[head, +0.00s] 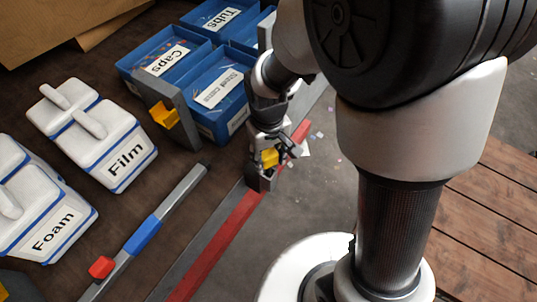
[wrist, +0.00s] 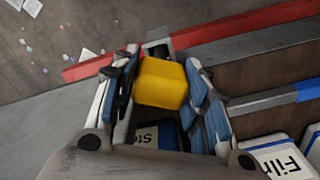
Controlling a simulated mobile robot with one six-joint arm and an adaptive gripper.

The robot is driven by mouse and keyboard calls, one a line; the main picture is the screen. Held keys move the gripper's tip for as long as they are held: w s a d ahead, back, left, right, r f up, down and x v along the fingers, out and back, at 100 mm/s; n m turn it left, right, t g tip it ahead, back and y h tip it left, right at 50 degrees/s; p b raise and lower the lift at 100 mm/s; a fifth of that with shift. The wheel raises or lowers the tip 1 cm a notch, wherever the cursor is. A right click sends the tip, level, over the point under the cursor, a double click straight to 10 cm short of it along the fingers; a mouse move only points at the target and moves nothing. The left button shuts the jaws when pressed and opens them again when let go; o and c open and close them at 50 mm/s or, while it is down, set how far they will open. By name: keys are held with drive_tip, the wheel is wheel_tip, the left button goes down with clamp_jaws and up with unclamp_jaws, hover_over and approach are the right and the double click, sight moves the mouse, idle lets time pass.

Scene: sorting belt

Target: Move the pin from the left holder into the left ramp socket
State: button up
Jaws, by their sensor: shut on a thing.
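My gripper (head: 274,152) is shut on a yellow block-shaped piece, which I take to be the pin (head: 269,158). In the wrist view the yellow pin (wrist: 161,83) sits between the two fingers of my gripper (wrist: 160,88), with both fingers against its sides. A small grey block (head: 262,181) stands just below the pin at the red-edged rail; its dark top shows just past the pin in the wrist view (wrist: 156,49). I cannot tell whether this block is the holder or the ramp socket, or whether the pin touches it.
A yellow bracket (head: 165,115) is on a grey panel by the blue bins (head: 215,88). White Film (head: 120,160) and Foam (head: 48,228) containers stand left. A grey rail (head: 180,190) carries a blue sleeve (head: 142,236) and a red block (head: 101,268). A red strip (head: 215,245) runs along the edge.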

drive_tip(key=shift+f+b, duration=1.4)
drive_tip(key=shift+f, duration=0.55)
drive_tip(key=o, duration=1.3)
drive_tip(key=shift+o, duration=0.2)
drive_tip(key=shift+r, duration=0.1)
wheel_tip(320, 180, up, 12)
drive_tip(key=shift+f, duration=0.1)
